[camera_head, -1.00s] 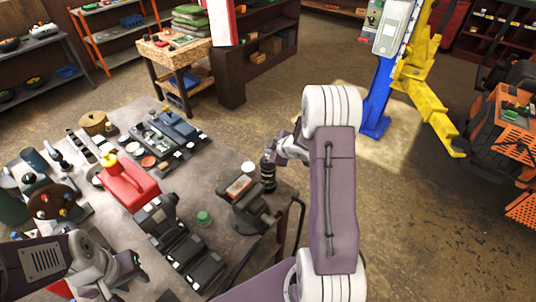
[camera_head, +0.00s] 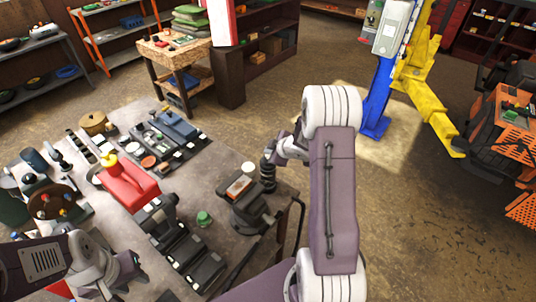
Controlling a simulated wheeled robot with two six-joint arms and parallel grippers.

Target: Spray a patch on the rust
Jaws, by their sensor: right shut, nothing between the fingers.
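My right gripper (camera_head: 272,152) is shut and empty above the right edge of the workbench. It is beside the top of a dark, ribbed upright object (camera_head: 268,178), and I cannot tell whether they touch. I cannot tell whether that object is a spray can. My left gripper (camera_head: 132,262) is low at the left, over the near side of the bench; its fingers are too small and dark to tell their state. An orange machine (camera_head: 508,130), probably the mower, stands at the far right beside the lift. I cannot make out any rust patch.
The blue lift post (camera_head: 380,95) has yellow arms (camera_head: 432,105). Floor between bench and lift is clear.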

